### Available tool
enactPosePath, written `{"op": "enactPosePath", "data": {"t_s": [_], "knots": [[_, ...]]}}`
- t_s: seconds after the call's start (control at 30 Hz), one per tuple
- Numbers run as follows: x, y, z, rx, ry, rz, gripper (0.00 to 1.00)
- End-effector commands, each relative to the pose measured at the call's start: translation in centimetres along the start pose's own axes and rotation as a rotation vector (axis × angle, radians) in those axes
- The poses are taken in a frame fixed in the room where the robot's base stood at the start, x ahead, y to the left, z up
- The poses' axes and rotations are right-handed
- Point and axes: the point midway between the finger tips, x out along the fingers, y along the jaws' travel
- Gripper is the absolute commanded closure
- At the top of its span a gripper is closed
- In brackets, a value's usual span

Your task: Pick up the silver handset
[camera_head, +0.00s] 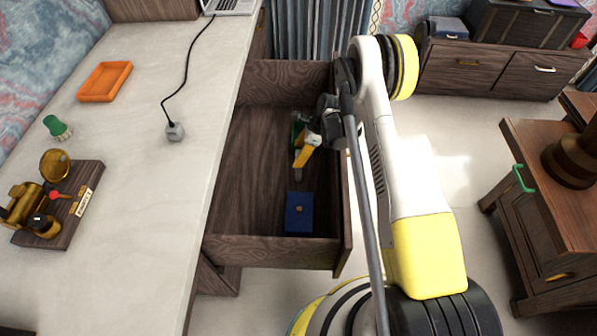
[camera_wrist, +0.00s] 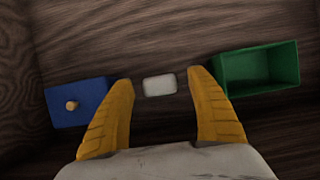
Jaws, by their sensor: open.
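The silver handset (camera_wrist: 160,85) is a small, pale, rounded block lying on the floor of an open drawer. My gripper (camera_head: 302,158) reaches down into the drawer. In the wrist view, its two yellow fingers (camera_wrist: 161,77) are spread wide and empty, with the handset seen between their tips and touching neither. The height left between the tips and the handset is hard to tell.
The wooden drawer (camera_head: 245,165) also holds a blue box (camera_head: 299,212) with a knob, left of the fingers in the wrist view (camera_wrist: 75,103), and a green open box (camera_wrist: 258,70) on the right. The pale desktop (camera_head: 150,190) stands left, with an orange tray (camera_head: 104,82).

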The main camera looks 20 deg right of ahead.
Motion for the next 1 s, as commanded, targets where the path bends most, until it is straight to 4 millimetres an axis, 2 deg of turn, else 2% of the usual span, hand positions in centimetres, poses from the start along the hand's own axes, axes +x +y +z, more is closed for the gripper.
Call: {"op": "enactPosePath", "data": {"t_s": [0.2, 0.23, 0.43, 0.8, 0.87, 1.0], "knots": [[0.1, 0.0, 0.1, 0.0, 0.0, 0.0, 0.33], [0.1, 0.0, 0.1, 0.0, 0.0, 0.0, 0.38], [0.1, 0.0, 0.1, 0.0, 0.0, 0.0, 0.99], [0.0, 0.0, 0.1, -0.001, 0.0, 0.0, 1.0], [-0.5, 0.0, 0.3, -0.001, 0.0, 0.0, 1.0], [-3.0, 0.0, 1.4, -0.001, 0.0, 0.0, 1.0]]}}
